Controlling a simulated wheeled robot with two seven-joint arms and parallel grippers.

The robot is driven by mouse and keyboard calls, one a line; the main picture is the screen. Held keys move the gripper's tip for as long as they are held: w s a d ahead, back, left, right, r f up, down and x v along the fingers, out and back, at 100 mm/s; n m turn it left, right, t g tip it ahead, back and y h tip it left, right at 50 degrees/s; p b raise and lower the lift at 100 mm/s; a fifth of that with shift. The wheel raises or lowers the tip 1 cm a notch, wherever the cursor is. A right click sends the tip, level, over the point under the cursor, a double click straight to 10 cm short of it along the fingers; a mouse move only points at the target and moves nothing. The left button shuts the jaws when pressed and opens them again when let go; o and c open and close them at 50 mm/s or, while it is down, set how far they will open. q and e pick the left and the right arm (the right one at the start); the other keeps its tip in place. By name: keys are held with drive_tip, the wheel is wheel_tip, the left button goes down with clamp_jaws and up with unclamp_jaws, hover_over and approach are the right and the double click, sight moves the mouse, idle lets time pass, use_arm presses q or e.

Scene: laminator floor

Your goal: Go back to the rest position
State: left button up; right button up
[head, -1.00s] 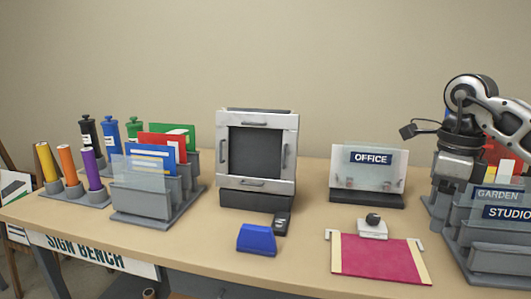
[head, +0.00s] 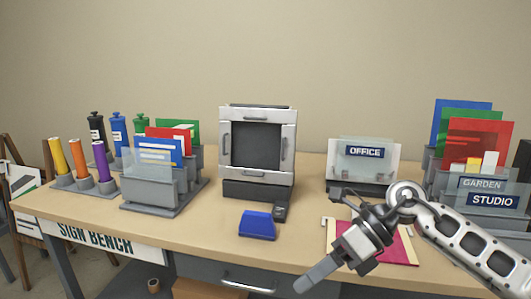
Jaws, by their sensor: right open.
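My right gripper (head: 338,272) is in front of the bench's right half, over its front edge. It points down and to the left, with its jaws open and nothing seen between them. Its forearm comes in from the lower right and hides part of the red mat (head: 402,246). My left gripper is not in view.
The bench (head: 215,232) holds a white-framed press (head: 286,147), a blue block (head: 257,225) and an OFFICE sign stand (head: 365,163). Racks with coloured sheets stand left (head: 152,192) and right (head: 458,202). Markers and bottles stand far left. Bare bench lies left of the blue block.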

drive_tip(key=s+a+r+m+t+y, duration=0.2)
drive_tip(key=s+a+m+t+y, duration=0.15)
drive_tip(key=a+m+y, duration=0.55)
drive_tip(key=s+d+f+m+t+h, duration=0.1)
drive_tip(key=d+f+m+t+h, duration=0.6)
drive_tip(key=m, duration=0.8)
drive_tip(key=d+f+m+t+h, duration=0.55)
drive_tip(key=f+m+t, duration=0.35)
drive_tip(key=m, duration=0.6)
drive_tip(key=s+d+f+m+g+h, duration=0.3)
drive_tip(key=s+f+m+g, duration=0.2)
drive_tip(key=s+f, duration=0.5)
drive_tip(key=shift+s+f+m+g+h, duration=0.2)
drive_tip(key=shift+f+m+g+h, duration=0.15)
drive_tip(key=shift+g, duration=0.3)
